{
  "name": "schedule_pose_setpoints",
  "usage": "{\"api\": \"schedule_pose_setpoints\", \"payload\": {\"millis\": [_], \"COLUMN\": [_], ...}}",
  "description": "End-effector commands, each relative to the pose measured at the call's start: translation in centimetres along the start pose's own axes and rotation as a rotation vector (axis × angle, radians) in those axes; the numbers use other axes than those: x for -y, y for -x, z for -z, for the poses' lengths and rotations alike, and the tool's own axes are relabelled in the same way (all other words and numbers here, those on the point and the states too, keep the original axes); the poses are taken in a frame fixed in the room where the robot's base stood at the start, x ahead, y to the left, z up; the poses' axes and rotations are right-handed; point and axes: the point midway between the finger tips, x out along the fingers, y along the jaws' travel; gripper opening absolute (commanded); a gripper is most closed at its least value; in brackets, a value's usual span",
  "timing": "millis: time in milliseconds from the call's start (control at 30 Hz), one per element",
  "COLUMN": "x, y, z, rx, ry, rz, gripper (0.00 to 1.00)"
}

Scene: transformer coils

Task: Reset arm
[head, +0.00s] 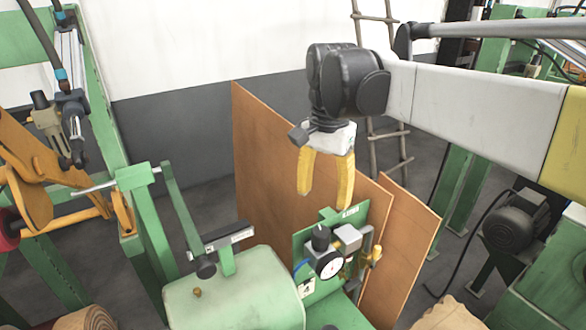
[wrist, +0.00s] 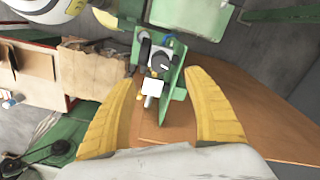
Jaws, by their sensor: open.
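My gripper (head: 325,174) hangs from the arm in the head view, pointing down, with its two yellow fingers spread apart. It is in the air above and behind the green machine's gauge assembly (head: 331,265). In the wrist view my gripper (wrist: 160,112) shows its two fingers wide apart with nothing held between them. The gauge assembly (wrist: 155,62) shows beyond the fingertips in that view, apart from them. My arm reaches in from the right of the head view.
Brown boards (head: 268,160) stand upright behind the gripper, with a ladder (head: 390,145) farther back. A green machine housing (head: 235,300) is at the lower middle. Green frames and an orange bracket (head: 35,175) are at the left. A dark motor (head: 515,220) is at the right.

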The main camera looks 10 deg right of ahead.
Motion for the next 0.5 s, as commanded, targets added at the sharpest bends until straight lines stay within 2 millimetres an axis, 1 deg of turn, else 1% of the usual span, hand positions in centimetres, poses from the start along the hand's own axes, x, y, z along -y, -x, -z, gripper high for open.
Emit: {"api": "schedule_pose_setpoints", "payload": {"millis": [133,233,367,500], "x": [-0.1,-0.9,-3.1,-5.5], "y": [-0.1,-0.3,-1.5,-3.7], "z": [-0.1,-0.8,-2.8,-5.0], "rx": [-0.005,-0.033,-0.126,-0.269], "ry": [0.009,0.061,0.215,0.42], "rz": [0.005,0.034,0.108,0.187], "gripper": [0.61,0.61,0.61,0.61]}}
